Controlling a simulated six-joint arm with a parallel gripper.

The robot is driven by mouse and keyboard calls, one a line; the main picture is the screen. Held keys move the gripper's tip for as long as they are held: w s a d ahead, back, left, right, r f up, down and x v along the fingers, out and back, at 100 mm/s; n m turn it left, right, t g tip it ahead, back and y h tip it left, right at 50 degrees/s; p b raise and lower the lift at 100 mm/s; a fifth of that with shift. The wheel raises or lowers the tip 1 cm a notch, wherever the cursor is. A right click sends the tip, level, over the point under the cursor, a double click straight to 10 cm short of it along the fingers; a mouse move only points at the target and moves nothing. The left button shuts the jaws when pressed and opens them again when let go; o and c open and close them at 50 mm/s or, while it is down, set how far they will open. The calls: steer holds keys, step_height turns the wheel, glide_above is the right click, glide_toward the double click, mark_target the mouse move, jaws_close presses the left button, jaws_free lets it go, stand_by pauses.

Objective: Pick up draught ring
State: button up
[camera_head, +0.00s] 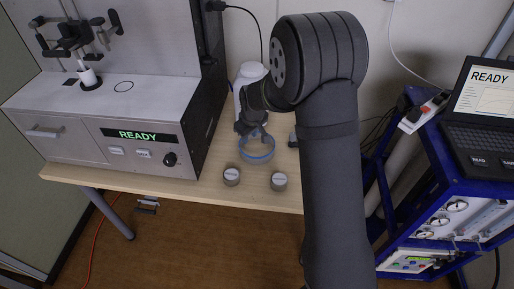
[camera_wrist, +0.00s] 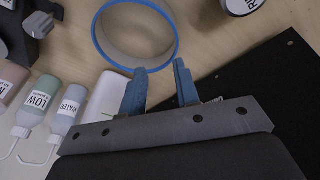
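The draught ring (camera_head: 257,147) is a wide, open band with a blue rim. It is at the front part of the wooden table, right of the analyser. In the wrist view the ring (camera_wrist: 102,43) shows its blue rim and pale inner wall, just past my fingertips. My gripper (camera_head: 252,128) is above and behind the ring, pointing down toward its far side. In the wrist view my gripper (camera_wrist: 160,69) has its two blue fingers apart with nothing clearly held between them. The fingertips appear close to the ring's rim; I cannot tell whether they touch.
The analyser (camera_head: 130,105) with a READY display stands left. Two small lidded pots (camera_head: 231,176) (camera_head: 279,181) sit near the table's front edge. Labelled bottles, one marked WATER (camera_wrist: 68,112), are left of my gripper in the wrist view. A blue cart with a laptop (camera_head: 485,110) is right.

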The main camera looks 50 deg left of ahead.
step_height(320, 180, up, 6)
steer(key=s+n+g+h, duration=0.1)
steer(key=n+h, duration=0.1)
steer(key=h, duration=0.1)
glide_above(247, 163)
steer(key=shift+n, duration=0.3)
steer(key=f, duration=1.1)
steer(key=shift+w+f, duration=0.25)
steer(key=shift+f, duration=0.15)
steer(key=shift+s+a+f, duration=0.1)
steer(key=shift+f, duration=1.25)
steer(key=shift+s+f, duration=0.1)
steer(key=shift+f, duration=1.2)
jaws_close()
